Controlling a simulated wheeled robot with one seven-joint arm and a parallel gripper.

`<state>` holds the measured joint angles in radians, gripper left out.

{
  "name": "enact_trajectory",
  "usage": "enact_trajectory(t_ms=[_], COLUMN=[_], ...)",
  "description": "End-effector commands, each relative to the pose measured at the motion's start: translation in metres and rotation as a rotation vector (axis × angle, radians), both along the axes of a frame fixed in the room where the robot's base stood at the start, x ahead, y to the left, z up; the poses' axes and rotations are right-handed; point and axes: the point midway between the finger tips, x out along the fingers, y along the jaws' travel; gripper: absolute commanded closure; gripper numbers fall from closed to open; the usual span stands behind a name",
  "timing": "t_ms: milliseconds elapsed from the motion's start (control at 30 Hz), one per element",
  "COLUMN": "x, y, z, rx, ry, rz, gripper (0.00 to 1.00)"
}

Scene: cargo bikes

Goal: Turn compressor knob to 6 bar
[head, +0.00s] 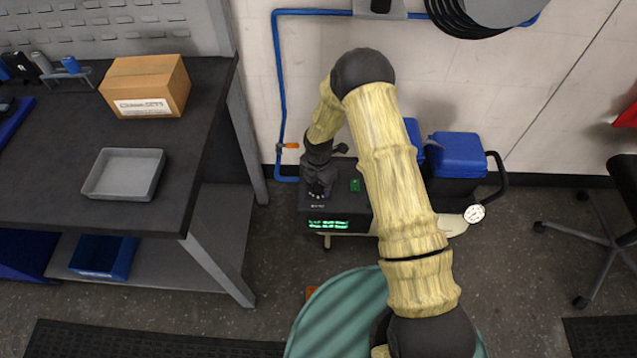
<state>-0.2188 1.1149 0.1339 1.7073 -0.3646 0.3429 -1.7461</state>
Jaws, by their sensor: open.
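The compressor's dark control box (345,226) stands on the floor by the wall, with a lit green display (328,225) on its front. A small green panel (355,185) is on its top. My gripper (318,190) is over the left part of the box top, pointing down, and is open. I cannot make out the knob; it may be hidden under or between the fingers. Whether the fingers touch anything is too small to tell. A white round gauge (474,213) shows at the compressor's right end; its reading is not legible.
The compressor's blue motor housing (458,155) is partly behind my arm. A blue air pipe (278,90) with an orange valve handle (289,146) runs down the wall. A dark workbench (210,110) with a cardboard box (146,85) and grey tray (124,174) stands left. An office chair (610,240) stands right.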

Motion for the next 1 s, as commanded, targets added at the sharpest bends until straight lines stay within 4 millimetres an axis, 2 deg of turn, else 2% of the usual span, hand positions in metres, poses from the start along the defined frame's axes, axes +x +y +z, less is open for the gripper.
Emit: enact_trajectory(t_ms=[133,300,367,733,1000], x=[-0.0001,-0.0002,-0.0002,-0.0003,-0.0003], y=[0.0001,0.0001,0.0001,0.0001,0.0004], z=[0.0002,0.0003,0.0004,0.0006,0.0009], rx=[0.000,-0.001,-0.001,0.000,0.000], ry=[0.000,0.001,0.001,0.001,0.001], rz=[0.000,0.000,0.000,-0.037,-0.169], gripper=[0.44,0.78,0.87,0.87,0.87])
